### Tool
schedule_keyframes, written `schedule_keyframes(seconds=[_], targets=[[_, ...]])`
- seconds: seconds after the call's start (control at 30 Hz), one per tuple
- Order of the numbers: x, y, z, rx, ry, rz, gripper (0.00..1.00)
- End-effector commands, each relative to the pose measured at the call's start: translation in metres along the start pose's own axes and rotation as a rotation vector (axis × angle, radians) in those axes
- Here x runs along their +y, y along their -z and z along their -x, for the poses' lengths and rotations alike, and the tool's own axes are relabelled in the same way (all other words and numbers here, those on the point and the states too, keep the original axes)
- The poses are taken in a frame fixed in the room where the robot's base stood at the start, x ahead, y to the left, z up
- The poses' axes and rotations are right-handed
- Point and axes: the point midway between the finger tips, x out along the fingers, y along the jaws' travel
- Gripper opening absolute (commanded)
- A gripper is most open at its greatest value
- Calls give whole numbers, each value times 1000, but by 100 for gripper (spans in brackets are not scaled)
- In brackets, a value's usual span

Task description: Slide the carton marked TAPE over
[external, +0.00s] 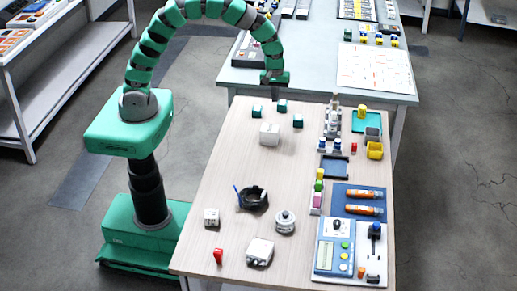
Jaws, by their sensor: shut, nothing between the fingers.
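No lettering can be read at this size, so I cannot tell which carton is marked TAPE. A white box (269,134) sits on the wooden tabletop (225,160) toward its far end. A small white carton (211,217) stands near the left edge, and another white box (260,252) is near the front. My gripper (269,97) is shut and empty, above the far end of the table near these teal boxes.
A black ring-shaped holder (253,198), a white round container (285,222) and a red item (218,256) stand nearer the front. The right side is crowded with a blue mat (345,211), a teal tray (366,121) and instruments (334,246). The left-middle tabletop is clear.

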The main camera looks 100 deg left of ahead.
Motion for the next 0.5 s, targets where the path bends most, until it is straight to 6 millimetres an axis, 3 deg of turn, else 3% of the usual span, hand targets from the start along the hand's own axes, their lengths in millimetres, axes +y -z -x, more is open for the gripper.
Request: schedule_keyframes(seconds=[0.37,0.5], targets=[[-7,1,-28,-11,35,46,0],[-9,0,-47,-13,40,45,0]])
